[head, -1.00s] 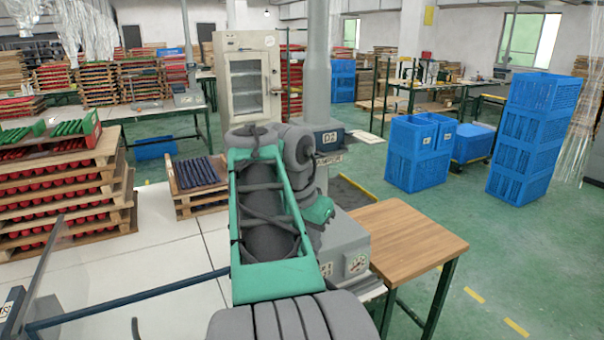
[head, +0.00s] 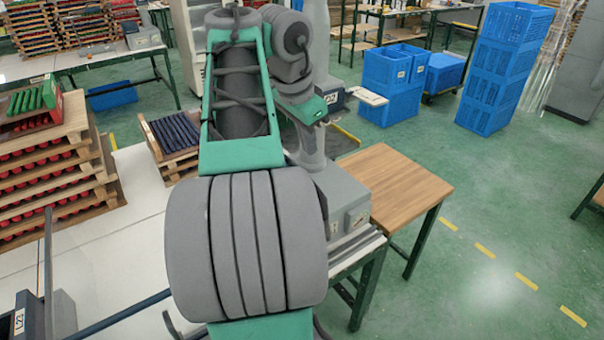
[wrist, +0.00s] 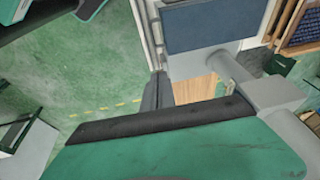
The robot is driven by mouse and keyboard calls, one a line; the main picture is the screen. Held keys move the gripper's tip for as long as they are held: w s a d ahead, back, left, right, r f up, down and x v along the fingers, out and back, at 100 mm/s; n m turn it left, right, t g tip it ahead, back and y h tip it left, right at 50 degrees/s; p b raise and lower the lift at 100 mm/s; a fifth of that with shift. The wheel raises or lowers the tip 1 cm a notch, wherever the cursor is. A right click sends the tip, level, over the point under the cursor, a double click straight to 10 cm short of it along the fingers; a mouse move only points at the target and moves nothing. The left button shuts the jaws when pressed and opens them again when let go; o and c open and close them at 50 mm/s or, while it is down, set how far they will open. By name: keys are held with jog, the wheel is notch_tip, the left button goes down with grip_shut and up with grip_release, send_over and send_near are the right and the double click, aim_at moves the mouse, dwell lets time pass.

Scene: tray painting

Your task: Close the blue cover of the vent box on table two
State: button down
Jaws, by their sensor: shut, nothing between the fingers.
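In the wrist view a flat dark blue panel (wrist: 212,26) with a pale rim lies at the top, beyond a grey pipe. It looks like the blue cover, but its hinge and angle are unclear. My gripper (wrist: 156,92) shows as dark fingers together, empty, below and left of the panel in the picture and apart from it. In the head view a grey box (head: 345,205) with labels stands beside the wooden table, partly behind my arm. My arm hides the gripper there, and I cannot tell a blue cover on this box.
A wooden-topped table (head: 395,185) stands right of the grey box. Stacked blue crates (head: 505,65) and a lower blue crate group (head: 392,80) stand farther back. Pallets of red parts (head: 50,190) are at the left.

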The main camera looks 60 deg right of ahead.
jog(key=b+x, duration=0.7)
jog(key=x, duration=0.6)
jog(key=shift+f, duration=0.35)
jog(key=shift+w+a+f+b, duration=0.1)
jog(key=shift+w+a+b, duration=0.05)
jog(key=shift+b, duration=0.2)
